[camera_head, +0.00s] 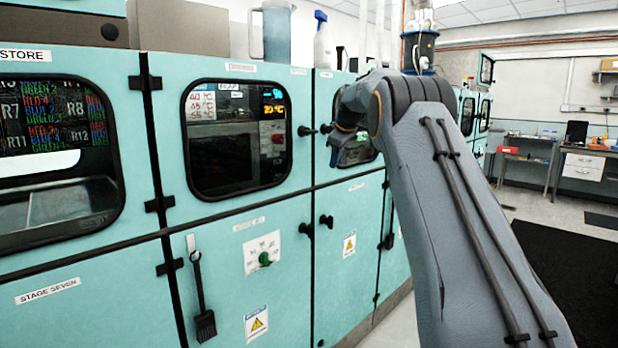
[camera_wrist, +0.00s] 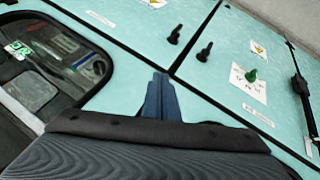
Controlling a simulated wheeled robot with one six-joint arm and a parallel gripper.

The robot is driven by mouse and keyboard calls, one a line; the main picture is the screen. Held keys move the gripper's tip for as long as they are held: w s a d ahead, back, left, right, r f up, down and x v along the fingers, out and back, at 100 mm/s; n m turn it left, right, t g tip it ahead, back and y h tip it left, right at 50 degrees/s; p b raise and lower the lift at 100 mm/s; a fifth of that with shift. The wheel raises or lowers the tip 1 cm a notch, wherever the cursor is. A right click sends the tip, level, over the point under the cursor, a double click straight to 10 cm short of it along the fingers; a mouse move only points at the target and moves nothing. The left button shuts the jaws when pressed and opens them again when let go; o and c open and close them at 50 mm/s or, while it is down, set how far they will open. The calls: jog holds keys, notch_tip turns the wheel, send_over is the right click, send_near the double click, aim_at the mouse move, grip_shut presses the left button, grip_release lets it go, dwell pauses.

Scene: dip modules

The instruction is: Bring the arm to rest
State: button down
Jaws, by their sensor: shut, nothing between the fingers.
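My arm (camera_head: 447,190) reaches up from the lower right of the head view and bends at its elbow in front of the teal cabinets (camera_head: 100,285). Its far part is mostly hidden behind the upper arm. In the wrist view my gripper (camera_wrist: 160,80) is shut, with its blue-grey fingers together and nothing between them. The fingers show against the teal cabinet front (camera_wrist: 215,75), apparently clear of it. A dark padded part of my wrist fills the bottom of that view.
The cabinets have windows (camera_head: 238,138), black handles (camera_head: 306,229) and a green knob (camera_head: 265,259). A hanging brush (camera_head: 205,325) is on a lower door. A jug (camera_head: 277,32) and a spray bottle (camera_head: 322,42) stand on top. Open floor and a workbench (camera_head: 530,138) lie at right.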

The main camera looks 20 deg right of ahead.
jog(key=s+a+f+m+g, duration=0.2)
jog(key=s+a+f, duration=0.45)
jog(key=s, duration=0.45)
jog(key=s+a+f+m+g, duration=0.15)
jog(key=s+a+f, duration=0.45)
jog(key=s, duration=0.6)
jog(key=s+a+f+m+g, duration=0.1)
jog(key=s+a+f+m, duration=0.2)
jog(key=s+a+f, duration=0.55)
jog(key=s+f+m+g, duration=0.1)
jog(key=s+f, duration=0.1)
jog(key=s, duration=0.9)
jog(key=s+f+m+g, duration=0.1)
jog(key=s+f, duration=0.2)
jog(key=s, duration=0.8)
jog(key=shift+s+d, duration=0.35)
jog(key=shift+s, duration=0.05)
